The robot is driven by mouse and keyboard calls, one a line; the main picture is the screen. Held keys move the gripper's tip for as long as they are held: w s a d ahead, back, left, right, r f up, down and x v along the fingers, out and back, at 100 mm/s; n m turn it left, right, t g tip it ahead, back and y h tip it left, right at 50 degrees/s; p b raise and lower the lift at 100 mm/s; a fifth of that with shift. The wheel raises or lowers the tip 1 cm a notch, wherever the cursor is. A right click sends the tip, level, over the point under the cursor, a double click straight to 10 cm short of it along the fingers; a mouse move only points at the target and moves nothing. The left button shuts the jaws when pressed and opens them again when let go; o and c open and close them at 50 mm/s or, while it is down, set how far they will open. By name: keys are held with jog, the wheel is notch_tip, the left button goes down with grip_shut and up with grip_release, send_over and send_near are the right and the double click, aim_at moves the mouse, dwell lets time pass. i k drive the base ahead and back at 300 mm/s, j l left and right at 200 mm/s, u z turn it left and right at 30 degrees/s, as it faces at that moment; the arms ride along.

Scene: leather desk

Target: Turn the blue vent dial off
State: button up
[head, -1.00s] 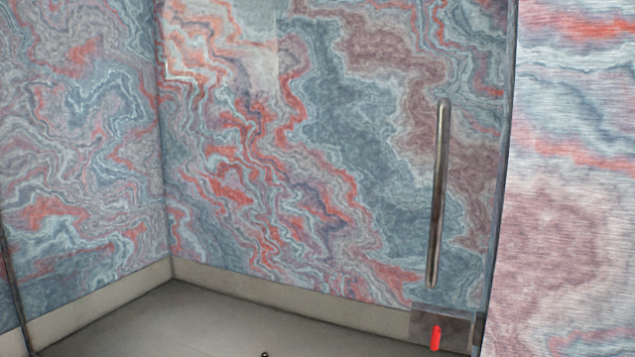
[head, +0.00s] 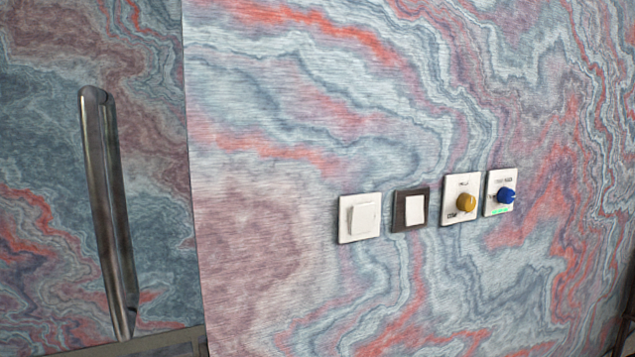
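The blue vent dial (head: 506,196) sits on a white square wall plate (head: 492,208), the rightmost of a row on the marbled wall. A small green mark shows on the plate below the dial. The lettering on the plate is too small to read, and I cannot tell the dial's setting. My gripper is not in view.
A long metal handle (head: 108,210) stands out at the left. The wall around the plates is clear.

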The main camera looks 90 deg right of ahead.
aim_at(505, 196)
jog(key=z, duration=3.5)
jog(key=i+l+z, duration=0.2)
jog(key=z, duration=0.2)
jog(key=i+l+z, duration=0.2)
jog(key=l+z, duration=0.2)
